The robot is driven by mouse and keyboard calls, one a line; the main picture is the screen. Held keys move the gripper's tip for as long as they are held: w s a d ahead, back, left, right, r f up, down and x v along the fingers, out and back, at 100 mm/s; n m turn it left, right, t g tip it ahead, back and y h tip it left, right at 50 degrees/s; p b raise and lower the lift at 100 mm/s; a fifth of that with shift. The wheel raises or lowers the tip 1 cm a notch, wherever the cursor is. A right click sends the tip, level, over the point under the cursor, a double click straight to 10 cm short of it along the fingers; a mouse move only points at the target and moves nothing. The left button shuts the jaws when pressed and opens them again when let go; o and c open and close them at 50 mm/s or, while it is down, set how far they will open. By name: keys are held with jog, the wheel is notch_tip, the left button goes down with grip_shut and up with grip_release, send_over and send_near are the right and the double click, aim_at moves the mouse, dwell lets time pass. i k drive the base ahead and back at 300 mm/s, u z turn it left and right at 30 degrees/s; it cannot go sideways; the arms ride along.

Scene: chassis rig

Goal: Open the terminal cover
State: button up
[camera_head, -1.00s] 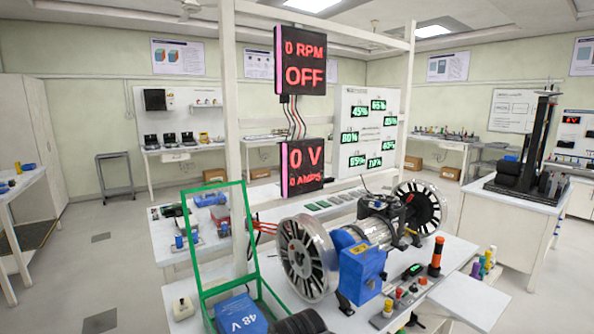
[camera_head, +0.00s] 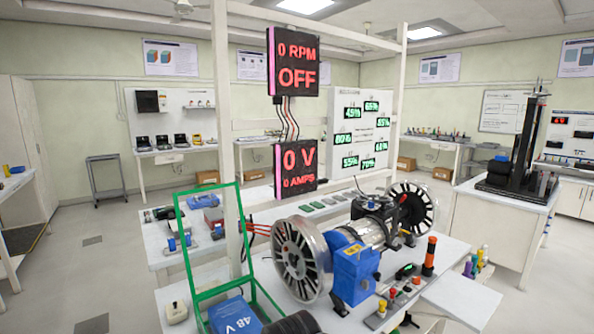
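The chassis rig stands on a white table, with a large spoked wheel (camera_head: 301,259) at its left and another spoked wheel (camera_head: 412,207) at its right. Between them are a silver motor body (camera_head: 367,233) and a blue housing (camera_head: 356,272). A black box-like part (camera_head: 374,206) sits on top of the motor. I cannot tell whether this part is the terminal cover, or whether any cover is open.
A green frame cart (camera_head: 187,254) with a blue 48 V battery (camera_head: 236,316) stands front left. A control strip with buttons (camera_head: 392,293) and an orange-black stack light (camera_head: 429,257) are at the front right. Displays (camera_head: 294,61) read 0 RPM, OFF and 0 V.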

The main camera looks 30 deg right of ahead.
aim_at(356, 258)
jog(key=u, duration=2.2)
jog(key=k, duration=1.15)
jog(key=z, duration=1.65)
jog(key=i, duration=0.5)
jog(key=z, duration=0.05)
